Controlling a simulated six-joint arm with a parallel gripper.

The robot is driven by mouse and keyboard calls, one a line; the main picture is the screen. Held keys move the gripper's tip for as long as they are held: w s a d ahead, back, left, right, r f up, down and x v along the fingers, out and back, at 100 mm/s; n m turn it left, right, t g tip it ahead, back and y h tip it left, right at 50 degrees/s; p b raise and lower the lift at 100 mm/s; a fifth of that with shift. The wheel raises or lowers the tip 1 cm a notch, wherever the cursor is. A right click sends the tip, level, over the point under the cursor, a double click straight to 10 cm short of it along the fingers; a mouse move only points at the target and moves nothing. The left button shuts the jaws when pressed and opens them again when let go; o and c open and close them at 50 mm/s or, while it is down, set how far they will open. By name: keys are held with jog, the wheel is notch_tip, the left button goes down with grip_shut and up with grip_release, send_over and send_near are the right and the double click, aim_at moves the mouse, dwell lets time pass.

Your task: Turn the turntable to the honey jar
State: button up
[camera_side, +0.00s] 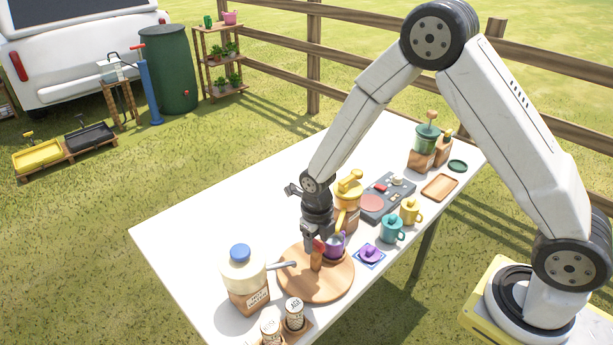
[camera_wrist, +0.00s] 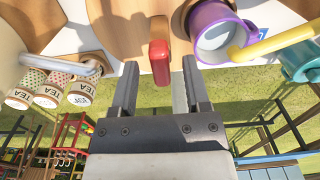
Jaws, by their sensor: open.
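The round wooden turntable (camera_side: 302,288) lies on the white table. It carries an upright wooden post with a red grip (camera_side: 318,246), and a purple mug (camera_side: 335,245) stands on it near the yellow spout. My gripper (camera_side: 315,238) points down over the post. In the wrist view the open fingers (camera_wrist: 159,75) stand on either side of the red grip (camera_wrist: 159,62), with gaps visible. No label reading honey is legible. A jar with a yellow lid (camera_side: 349,182) and yellow spout stands behind the turntable; I cannot tell if it is the honey jar.
A blue-lidded jar (camera_side: 243,278) with a grey spout stands left of the turntable. Small labelled jars (camera_side: 294,314) stand at the front. Teal (camera_side: 392,230) and yellow (camera_side: 409,212) mugs and a purple item on a blue coaster (camera_side: 369,262) are to the right. The table's left is clear.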

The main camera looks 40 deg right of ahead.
jog(key=shift+r, duration=3.85)
jog(key=m, duration=0.2)
jog(key=s+r+m, duration=0.1)
jog(key=d+m, duration=0.1)
jog(key=m, duration=0.1)
jog(key=shift+s+r+m, duration=0.15)
jog(key=shift+s+m, duration=0.15)
jog(key=s+d+r+m+t, duration=0.1)
jog(key=s+m, duration=0.4)
jog(key=m, duration=1)
jog(key=s+d+r+m+t, duration=0.1)
jog(key=s+d+r+m, duration=0.2)
jog(key=m, duration=1.2)
jog(key=s, duration=0.2)
jog(key=shift+s+m+t, duration=0.3)
jog(key=shift+s, duration=0.1)
